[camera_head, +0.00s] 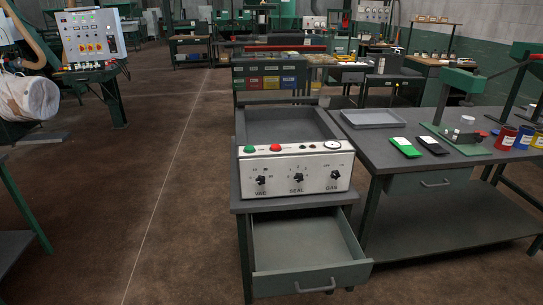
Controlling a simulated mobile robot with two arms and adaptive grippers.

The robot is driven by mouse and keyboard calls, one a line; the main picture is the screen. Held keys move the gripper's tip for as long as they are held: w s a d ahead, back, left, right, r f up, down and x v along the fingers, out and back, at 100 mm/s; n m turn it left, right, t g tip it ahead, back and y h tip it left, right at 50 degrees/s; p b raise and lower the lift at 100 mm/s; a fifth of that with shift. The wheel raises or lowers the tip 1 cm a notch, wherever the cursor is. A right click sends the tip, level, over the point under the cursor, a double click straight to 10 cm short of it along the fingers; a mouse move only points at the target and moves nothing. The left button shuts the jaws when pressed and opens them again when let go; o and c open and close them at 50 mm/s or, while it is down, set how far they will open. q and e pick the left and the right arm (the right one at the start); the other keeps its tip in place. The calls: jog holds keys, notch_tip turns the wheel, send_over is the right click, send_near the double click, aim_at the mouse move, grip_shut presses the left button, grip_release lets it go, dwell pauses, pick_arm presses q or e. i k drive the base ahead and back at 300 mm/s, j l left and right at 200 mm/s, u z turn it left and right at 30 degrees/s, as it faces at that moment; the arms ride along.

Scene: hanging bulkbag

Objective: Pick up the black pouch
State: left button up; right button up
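The black pouch (432,146) lies flat on the dark workbench (390,160) at the right, with a small white label on it. A green pouch (405,147) with a white label lies just to its left. Neither of my grippers shows in the head view, so I cannot see how they stand.
A sealing machine (297,170) with knobs stands in the centre, above an open, empty-looking drawer (305,245). A grey tray (373,118), a green press stand (460,138) and several coloured cans (506,137) are on the workbench. The floor (170,200) at left is clear.

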aim_at(428, 141)
jog(key=z, duration=1.25)
jog(key=i+z, duration=0.1)
jog(key=z, duration=0.8)
jog(key=i+j+z, duration=0.1)
jog(key=z, duration=0.35)
jog(key=j+z, duration=0.1)
jog(key=z, duration=0.35)
jog(key=i+j+z, duration=0.1)
jog(key=z, duration=0.3)
jog(key=j+z, duration=0.15)
jog(key=z, duration=0.3)
jog(key=i+j+z, duration=0.1)
jog(key=j+z, duration=0.35)
jog(key=j, duration=0.5)
jog(key=j+z, duration=0.5)
jog(key=j, duration=0.4)
jog(key=i+j+u, duration=0.1)
jog(key=j+u, duration=0.2)
jog(key=j, duration=0.5)
jog(key=j+u, duration=0.1)
jog(key=u, duration=0.7)
jog(key=j+u, duration=0.1)
jog(key=u, duration=0.35)
jog(key=i+u, duration=0.1)
jog(key=u, duration=0.3)
